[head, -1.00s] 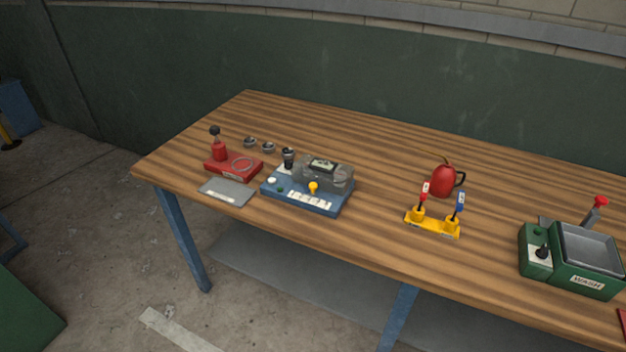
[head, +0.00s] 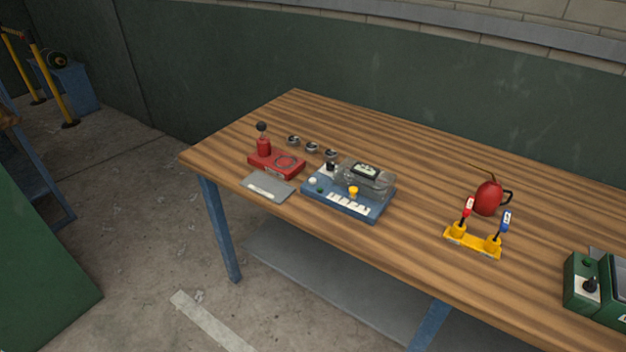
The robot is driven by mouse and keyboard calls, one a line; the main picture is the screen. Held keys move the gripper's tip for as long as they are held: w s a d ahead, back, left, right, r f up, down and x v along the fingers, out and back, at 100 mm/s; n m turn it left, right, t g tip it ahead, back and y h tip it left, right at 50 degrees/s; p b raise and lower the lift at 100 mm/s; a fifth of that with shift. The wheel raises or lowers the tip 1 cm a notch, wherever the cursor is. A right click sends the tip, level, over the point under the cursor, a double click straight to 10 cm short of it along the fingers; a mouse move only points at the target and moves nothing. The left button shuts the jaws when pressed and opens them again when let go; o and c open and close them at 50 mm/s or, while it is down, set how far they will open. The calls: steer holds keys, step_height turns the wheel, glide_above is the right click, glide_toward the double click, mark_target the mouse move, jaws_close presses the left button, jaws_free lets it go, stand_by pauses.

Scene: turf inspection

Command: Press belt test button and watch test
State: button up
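A blue test unit (head: 341,207) with a clear-covered drum part (head: 366,178) sits on the wooden table. Its top carries a yellow knob or button (head: 353,191), a white round button (head: 312,182), a small green button (head: 320,190) and a white label strip. I cannot read the labels, so I cannot tell which is the belt test button. My gripper is not in view.
On the wooden table (head: 410,245), a red device (head: 276,161), a grey plate (head: 266,188) and several small metal cups (head: 312,147) stand around the unit's left. To the right are a yellow holder (head: 473,242), a red can (head: 488,197) and a green machine (head: 584,283).

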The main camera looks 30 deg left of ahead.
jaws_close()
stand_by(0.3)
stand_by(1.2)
